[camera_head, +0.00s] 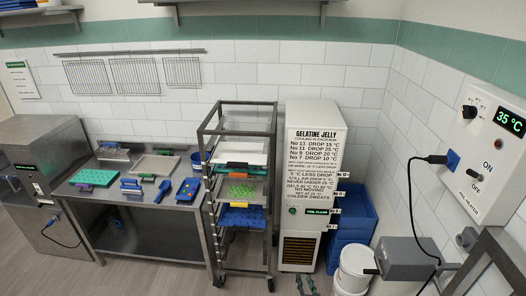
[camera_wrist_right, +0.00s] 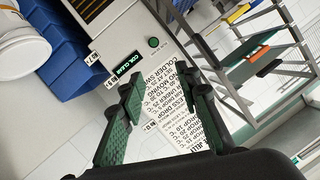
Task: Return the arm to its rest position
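My right gripper (camera_head: 306,285) shows only as small green finger parts at the bottom edge of the head view, in front of the white cooling cabinet (camera_head: 313,140). In the right wrist view the right gripper (camera_wrist_right: 160,92) has its two green fingers apart with nothing between them. Beyond the fingers the cabinet's printed front (camera_wrist_right: 180,105) and its small green display (camera_wrist_right: 128,62) show, apart from the fingers. My left gripper is in neither view.
A wheeled rack (camera_head: 240,105) with trays stands left of the cabinet. A steel table (camera_head: 150,222) holds coloured trays and tools. Blue crates (camera_head: 357,208) and white buckets (camera_head: 354,268) stand at right. A grey box (camera_head: 405,258) and wall heater panel (camera_head: 490,150) are farther right.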

